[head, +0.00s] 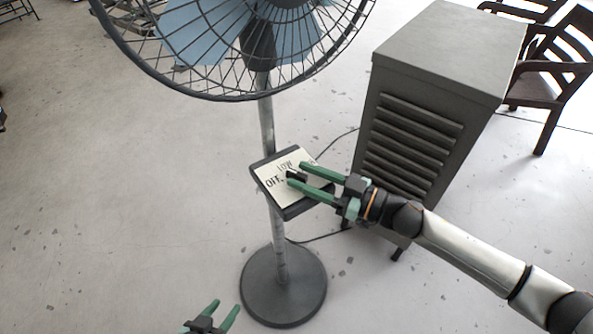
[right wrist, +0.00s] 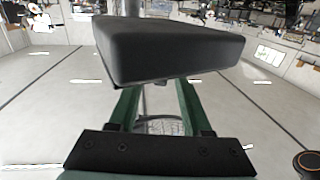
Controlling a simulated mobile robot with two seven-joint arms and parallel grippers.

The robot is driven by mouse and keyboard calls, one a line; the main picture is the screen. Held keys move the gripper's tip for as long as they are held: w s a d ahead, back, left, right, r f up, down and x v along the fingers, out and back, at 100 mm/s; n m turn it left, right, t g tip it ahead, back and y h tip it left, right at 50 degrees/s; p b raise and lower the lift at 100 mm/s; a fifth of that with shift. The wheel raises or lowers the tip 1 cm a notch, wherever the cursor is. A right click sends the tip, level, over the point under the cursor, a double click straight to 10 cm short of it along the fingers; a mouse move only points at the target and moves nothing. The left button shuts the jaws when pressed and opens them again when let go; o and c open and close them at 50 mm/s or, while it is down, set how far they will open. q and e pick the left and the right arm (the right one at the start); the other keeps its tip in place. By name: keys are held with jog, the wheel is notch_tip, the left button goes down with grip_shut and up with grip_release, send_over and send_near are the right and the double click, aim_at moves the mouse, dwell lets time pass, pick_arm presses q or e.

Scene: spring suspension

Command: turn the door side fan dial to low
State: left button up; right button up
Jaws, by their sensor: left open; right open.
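The fan (head: 258,45) stands on a pole with a round base (head: 284,285). Its control box (head: 291,209) is mounted partway up the pole, with a pale plate (head: 272,172) marked LOW and OFF. A small black dial (head: 297,176) sits on the plate between the fingers of my right gripper (head: 296,173). The right gripper is open and its fingertips lie over the plate; contact with the dial cannot be told. In the right wrist view a dark box (right wrist: 165,50) fills the upper middle, in front of the green fingers (right wrist: 157,105). My left gripper (head: 222,309) is open and empty at the bottom edge.
A grey louvred cabinet (head: 415,120) stands right of the fan, close to my right arm. Dark chairs (head: 553,65) are at the upper right. A cable runs on the floor behind the pole. The floor (head: 120,190) on the left is clear.

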aim_at(290, 173)
jog(key=shift+x, duration=1.2)
grip_shut()
